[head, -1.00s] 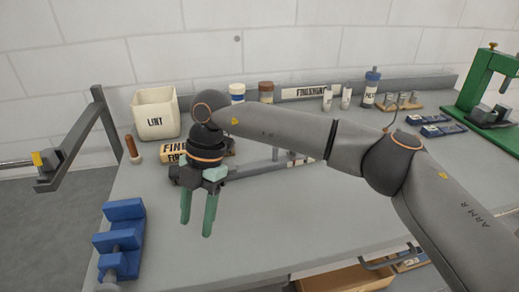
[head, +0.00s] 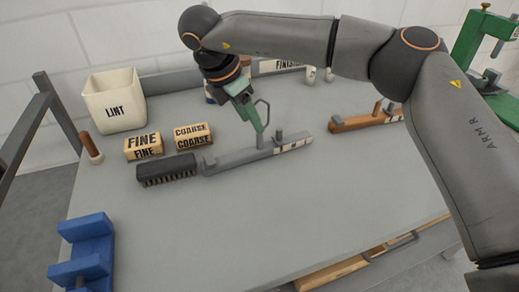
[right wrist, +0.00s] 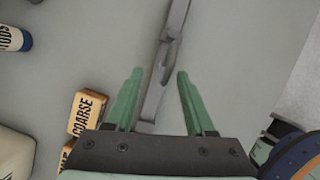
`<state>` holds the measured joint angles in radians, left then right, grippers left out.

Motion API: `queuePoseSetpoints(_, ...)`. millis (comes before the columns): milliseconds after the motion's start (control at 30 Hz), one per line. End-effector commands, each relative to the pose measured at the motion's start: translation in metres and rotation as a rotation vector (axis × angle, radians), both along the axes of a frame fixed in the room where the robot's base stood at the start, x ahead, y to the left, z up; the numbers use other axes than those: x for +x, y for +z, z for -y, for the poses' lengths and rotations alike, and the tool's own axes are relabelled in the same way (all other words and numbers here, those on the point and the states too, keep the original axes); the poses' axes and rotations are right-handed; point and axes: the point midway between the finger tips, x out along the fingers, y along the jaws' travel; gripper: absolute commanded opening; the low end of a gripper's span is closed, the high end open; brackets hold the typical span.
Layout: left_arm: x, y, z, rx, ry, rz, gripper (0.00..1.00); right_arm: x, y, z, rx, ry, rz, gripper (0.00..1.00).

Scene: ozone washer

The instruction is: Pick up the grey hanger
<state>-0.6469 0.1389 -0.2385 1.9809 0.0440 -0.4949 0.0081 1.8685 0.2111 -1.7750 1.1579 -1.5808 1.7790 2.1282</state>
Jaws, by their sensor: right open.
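The grey hanger (head: 235,157) is a long grey bar with upright pegs and pale marks at its right end. It lies at a slant on the grey workbench (head: 240,225). My right gripper (head: 254,118) is open, pointing down over the bar's middle part, beside a thin grey loop. In the right wrist view the grey bar (right wrist: 167,58) runs between the two green fingers, with no visible contact. The fingers hide a little of the hanger in the head view. My left gripper is not in view.
A black-bristled brush (head: 168,169) lies at the hanger's left end. FINE (head: 143,146) and COARSE (head: 193,136) blocks stand behind. A brown hanger-like bar (head: 365,121) lies to the right. A LINT bin (head: 115,100) stands back left, a blue fixture (head: 88,250) front left. The front middle is clear.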

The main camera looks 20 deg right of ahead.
Motion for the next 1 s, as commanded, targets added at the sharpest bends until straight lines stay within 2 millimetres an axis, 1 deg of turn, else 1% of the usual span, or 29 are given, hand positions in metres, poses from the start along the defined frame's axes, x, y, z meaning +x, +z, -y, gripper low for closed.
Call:
queuePoseSetpoints(200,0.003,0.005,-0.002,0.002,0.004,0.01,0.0,-0.004,-0.028,0.011,-0.001,-0.001,-0.004,0.55)
queuePoseSetpoints(333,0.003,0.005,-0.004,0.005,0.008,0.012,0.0,-0.002,-0.043,0.016,0.0,-0.001,-0.002,0.55)
queuePoseSetpoints(433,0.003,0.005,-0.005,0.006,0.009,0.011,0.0,-0.002,-0.048,0.018,0.001,0.0,-0.001,0.55)
queuePoseSetpoints(633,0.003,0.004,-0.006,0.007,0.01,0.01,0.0,-0.001,-0.049,0.018,0.001,0.0,-0.001,0.55)
queuePoseSetpoints(667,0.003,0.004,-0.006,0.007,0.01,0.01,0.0,-0.001,-0.049,0.018,0.001,0.0,-0.001,0.52)
queuePoseSetpoints(1000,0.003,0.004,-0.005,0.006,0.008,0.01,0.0,-0.001,-0.048,0.018,0.001,0.0,0.0,0.14)
